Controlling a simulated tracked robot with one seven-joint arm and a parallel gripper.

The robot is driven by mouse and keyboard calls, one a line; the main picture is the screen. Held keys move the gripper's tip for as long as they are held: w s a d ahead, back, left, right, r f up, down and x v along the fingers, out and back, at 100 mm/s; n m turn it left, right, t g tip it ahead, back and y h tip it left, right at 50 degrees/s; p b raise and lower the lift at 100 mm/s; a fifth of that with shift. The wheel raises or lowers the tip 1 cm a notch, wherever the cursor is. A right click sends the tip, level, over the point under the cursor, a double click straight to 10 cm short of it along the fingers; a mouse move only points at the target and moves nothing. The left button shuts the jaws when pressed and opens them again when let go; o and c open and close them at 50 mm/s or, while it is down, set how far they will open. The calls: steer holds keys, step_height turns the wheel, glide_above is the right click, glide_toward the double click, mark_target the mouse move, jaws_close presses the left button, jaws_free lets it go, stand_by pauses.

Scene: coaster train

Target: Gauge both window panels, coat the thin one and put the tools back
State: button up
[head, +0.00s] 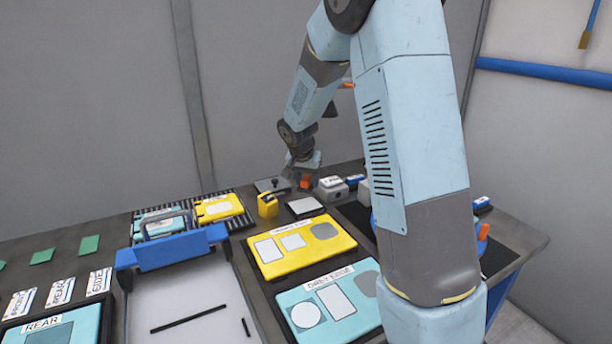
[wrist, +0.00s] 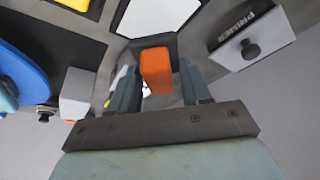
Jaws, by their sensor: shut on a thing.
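My gripper (head: 303,172) is at the back of the bench, shut on an orange block-shaped handle (wrist: 155,70) that shows between its fingers in the wrist view. What the handle belongs to is hidden. A grey box marked PRIMER (wrist: 238,42), with a black knob, is beside the gripper. A yellow panel (head: 280,264) and a light-blue panel (head: 302,328), its label apparently reading GREY EDGE, lie flat mid-bench with pale and grey patches. A small yellow device (head: 267,206) stands behind the yellow panel, near a pale pad (head: 304,206).
Label cards (head: 60,291) and a panel marked REAR (head: 90,322) are at left. Small boxes (head: 332,188) stand right of my gripper. My arm hides part of the right side.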

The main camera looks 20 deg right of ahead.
mark_target(306, 204)
steer(key=f, duration=0.3)
steer(key=shift+a+f, duration=0.1)
steer(key=shift+a, duration=0.15)
steer(key=shift+f, duration=0.8)
steer(key=shift+f, duration=0.5)
stand_by(1.4)
steer(key=shift+r, duration=0.1)
steer(key=shift+r, duration=3.5)
